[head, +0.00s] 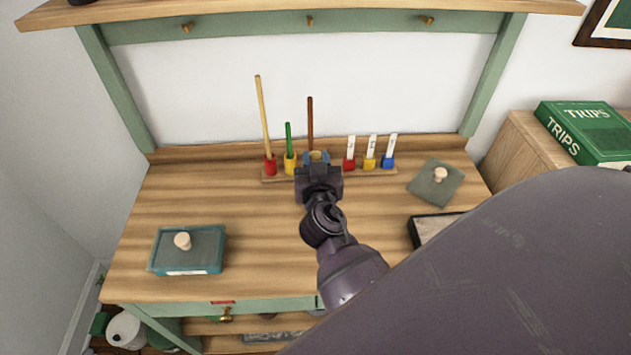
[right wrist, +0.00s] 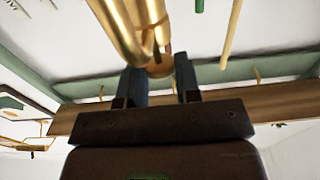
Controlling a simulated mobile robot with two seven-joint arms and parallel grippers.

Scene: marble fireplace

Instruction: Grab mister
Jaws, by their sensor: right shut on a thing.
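The mister shows in the right wrist view as a shiny brass thing (right wrist: 143,25) with a curved, looped part. My right gripper (right wrist: 160,76) is shut on it, with one finger on each side of the brass. In the head view my right gripper (head: 314,157) is at the back of the workbench, in front of the peg rack. Only a small gold spot of the mister shows between its fingertips there; the arm hides the rest. My left gripper is not in view.
The wooden rack (head: 378,173) holds coloured sticks and white tags close on both sides of the gripper. A teal box (head: 160,250) sits left on the workbench (head: 250,220), a grey-green lid (head: 428,190) right. A green TRIPS book (head: 592,130) lies further right.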

